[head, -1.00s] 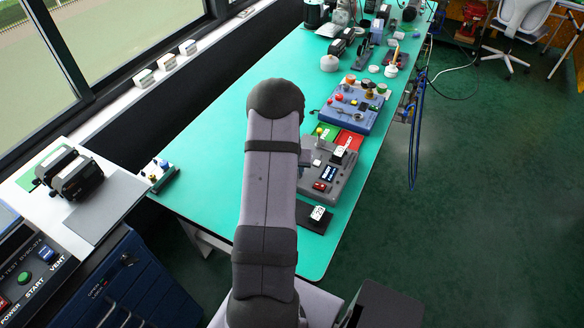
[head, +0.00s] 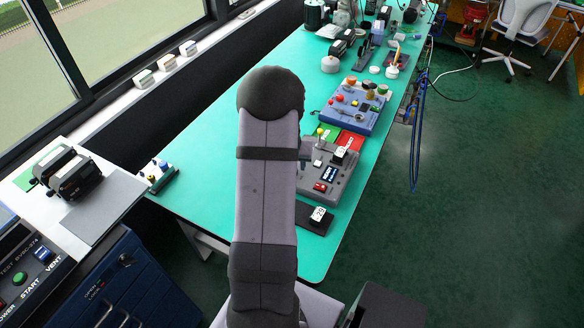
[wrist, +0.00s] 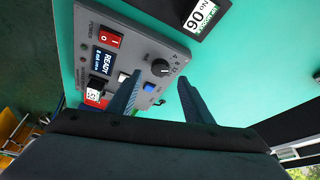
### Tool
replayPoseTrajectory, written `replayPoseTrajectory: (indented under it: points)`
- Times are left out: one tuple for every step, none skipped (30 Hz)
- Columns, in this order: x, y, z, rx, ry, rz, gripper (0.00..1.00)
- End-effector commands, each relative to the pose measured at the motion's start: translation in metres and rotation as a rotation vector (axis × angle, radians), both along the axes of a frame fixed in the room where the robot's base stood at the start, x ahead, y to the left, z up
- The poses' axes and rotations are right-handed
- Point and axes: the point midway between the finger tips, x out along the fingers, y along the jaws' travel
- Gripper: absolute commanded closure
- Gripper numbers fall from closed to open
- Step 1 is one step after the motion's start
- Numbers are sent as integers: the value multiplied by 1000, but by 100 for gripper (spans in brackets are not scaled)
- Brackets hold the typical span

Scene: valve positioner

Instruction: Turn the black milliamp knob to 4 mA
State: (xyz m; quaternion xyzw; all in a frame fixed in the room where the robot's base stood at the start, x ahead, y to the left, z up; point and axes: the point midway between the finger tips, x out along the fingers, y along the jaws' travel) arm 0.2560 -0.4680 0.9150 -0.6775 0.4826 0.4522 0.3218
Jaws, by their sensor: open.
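The black milliamp knob (wrist: 160,67) is on a grey control box (wrist: 141,45), with white scale marks around it in the wrist view. The value it points to is too small to read. No contact with the knob shows. In the head view the grey box (head: 344,181) stands near the table's right edge. My arm covers its left part, and the knob and gripper are hidden there.
The box also carries a red power switch (wrist: 109,36), a READY display (wrist: 103,62), a blue button (wrist: 149,87) and a black part with a white label (wrist: 95,88). A black stand with a 90 label (head: 318,215) lies close by. A blue box (head: 354,107) stands beyond.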

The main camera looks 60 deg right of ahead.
Motion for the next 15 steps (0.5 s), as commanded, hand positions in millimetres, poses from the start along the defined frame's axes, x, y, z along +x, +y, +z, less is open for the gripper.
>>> replayPoseTrajectory:
  points:
    - [0, 1, 3, -2, -1, 0, 54]
    - [0, 2, 6, -3, -2, 0, 54]
    - [-1, 3, 8, -2, -2, 0, 54]
    - [-1, 4, 10, -1, 0, 0, 54]
    - [-1, 4, 11, 0, 0, 1, 54]
    - [-2, 5, 12, 0, 0, 1, 54]
    - [-2, 5, 13, 0, 0, 1, 54]
    - [-2, 6, 14, 0, 0, 1, 54]
    - [-2, 6, 14, 0, 0, 1, 54]
    - [-2, 6, 14, 0, 0, 1, 54]
    - [-2, 6, 15, 0, 0, 1, 54]
    - [-2, 6, 15, 0, 0, 1, 54]
    - [-2, 6, 15, 0, 0, 1, 54]
    - [-2, 6, 15, 0, 0, 1, 54]
    - [-2, 6, 15, 0, 0, 0, 54]
